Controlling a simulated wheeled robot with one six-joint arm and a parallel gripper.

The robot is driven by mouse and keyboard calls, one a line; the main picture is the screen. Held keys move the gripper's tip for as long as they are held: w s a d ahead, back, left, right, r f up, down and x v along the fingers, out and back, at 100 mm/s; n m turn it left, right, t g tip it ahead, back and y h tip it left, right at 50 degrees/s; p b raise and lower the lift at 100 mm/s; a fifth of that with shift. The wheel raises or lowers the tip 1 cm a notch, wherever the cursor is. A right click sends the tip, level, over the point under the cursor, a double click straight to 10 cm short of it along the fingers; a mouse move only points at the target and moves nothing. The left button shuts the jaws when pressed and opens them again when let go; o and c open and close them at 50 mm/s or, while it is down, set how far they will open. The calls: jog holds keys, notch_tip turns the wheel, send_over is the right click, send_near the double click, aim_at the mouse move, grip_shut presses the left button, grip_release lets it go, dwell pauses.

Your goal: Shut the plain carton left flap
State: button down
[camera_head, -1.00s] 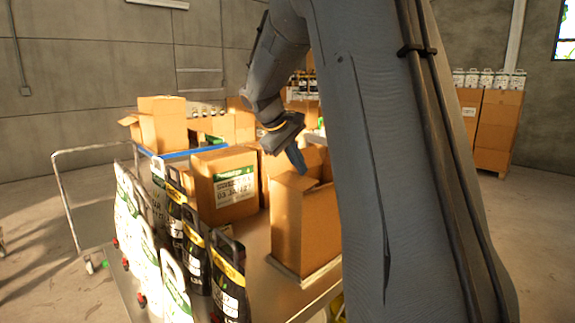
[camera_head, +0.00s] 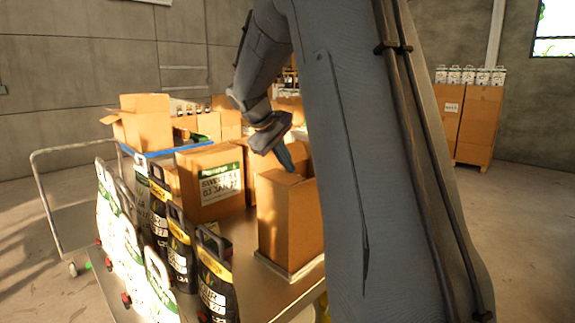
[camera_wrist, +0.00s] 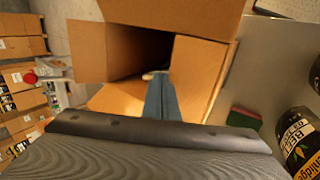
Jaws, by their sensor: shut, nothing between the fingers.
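The plain carton (camera_head: 290,225) stands upright near the cart's front right corner. My gripper (camera_head: 286,158) is shut and empty, pointing down at its top. In the wrist view, the gripper's blue fingers (camera_wrist: 161,98) are over the carton's dark opening, close to the flaps. One flap spreads out at the left (camera_wrist: 88,50), one at the right (camera_wrist: 200,75), and a broad panel lies across the top (camera_wrist: 178,12). A lit panel (camera_wrist: 118,98) lies beside the fingertips; whether they touch is unclear. My arm hides the carton's right side in the head view.
A labelled carton (camera_head: 212,183) stands left of the plain carton. Several black and white jugs (camera_head: 212,275) line the cart's (camera_head: 240,285) front left side. An open carton (camera_head: 145,122) is farther back. Stacked cartons (camera_head: 470,122) stand at the right wall. Floor at the right is clear.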

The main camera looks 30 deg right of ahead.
jog(key=shift+a, duration=0.1)
jog(key=shift+s+a+r+p, duration=0.15)
jog(key=shift+a+r+p, duration=0.2)
jog(key=shift+a, duration=0.3)
jog(key=shift+a+r+p, duration=0.1)
jog(key=shift+r+p, duration=0.4)
jog(key=shift+r, duration=0.2)
notch_tip(320, 180, up, 12)
jog(key=a+b, duration=0.1)
jog(key=a, duration=0.1)
jog(key=s+a+h+b, duration=0.2)
jog(key=s+a+b, duration=0.1)
jog(key=a+b, duration=0.6)
jog(key=p, duration=0.5)
send_over(279, 178)
jog(key=f, duration=1)
jog(key=shift+w+a+f, duration=0.2)
jog(key=shift+f, duration=0.1)
jog(key=shift+d+r+p, duration=0.1)
jog(key=shift+d+p, duration=0.15)
jog(key=shift+p, duration=0.2)
